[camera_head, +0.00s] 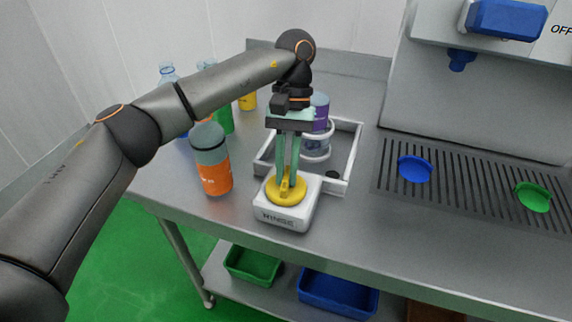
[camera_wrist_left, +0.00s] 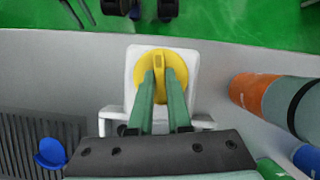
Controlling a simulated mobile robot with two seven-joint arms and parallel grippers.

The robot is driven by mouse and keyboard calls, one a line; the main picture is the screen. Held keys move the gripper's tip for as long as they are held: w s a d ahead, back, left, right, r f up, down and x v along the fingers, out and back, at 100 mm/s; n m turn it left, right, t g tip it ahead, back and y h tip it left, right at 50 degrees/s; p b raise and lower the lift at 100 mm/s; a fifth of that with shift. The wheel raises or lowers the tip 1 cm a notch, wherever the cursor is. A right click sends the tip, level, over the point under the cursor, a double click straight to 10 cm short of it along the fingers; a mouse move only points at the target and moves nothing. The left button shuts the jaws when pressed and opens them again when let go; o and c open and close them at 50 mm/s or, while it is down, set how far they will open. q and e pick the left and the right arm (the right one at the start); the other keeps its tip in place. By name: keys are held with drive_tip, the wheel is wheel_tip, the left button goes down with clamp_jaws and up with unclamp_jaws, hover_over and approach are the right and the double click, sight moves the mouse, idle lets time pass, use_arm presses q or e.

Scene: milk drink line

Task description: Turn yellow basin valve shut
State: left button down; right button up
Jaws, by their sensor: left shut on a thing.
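The yellow valve (camera_head: 287,190) is a round knob with a raised grip bar, set on top of a white box (camera_head: 284,215) labelled RINSE at the front of the basin. My left gripper (camera_head: 288,178) points down at it, with its green fingers shut on the bar. In the left wrist view, the fingertips (camera_wrist_left: 161,78) sit on either side of the bar of the yellow valve (camera_wrist_left: 150,67). The grey basin (camera_head: 349,160) stands behind the box. My right gripper is in neither view.
An orange-labelled bottle (camera_head: 216,177) stands close left of the box, with several bottles behind it. Green and blue bins sit below.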

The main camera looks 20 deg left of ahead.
use_arm(q)
drive_tip(key=shift+m+y+p, duration=0.3)
drive_tip(key=shift+m+y, duration=0.1)
drive_tip(key=shift+m, duration=0.6)
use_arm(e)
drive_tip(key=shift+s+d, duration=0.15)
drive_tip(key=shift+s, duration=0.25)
use_arm(q)
drive_tip(key=c, duration=0.9)
unclamp_jaws()
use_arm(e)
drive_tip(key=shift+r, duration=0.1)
use_arm(q)
drive_tip(key=shift+o, duration=0.2)
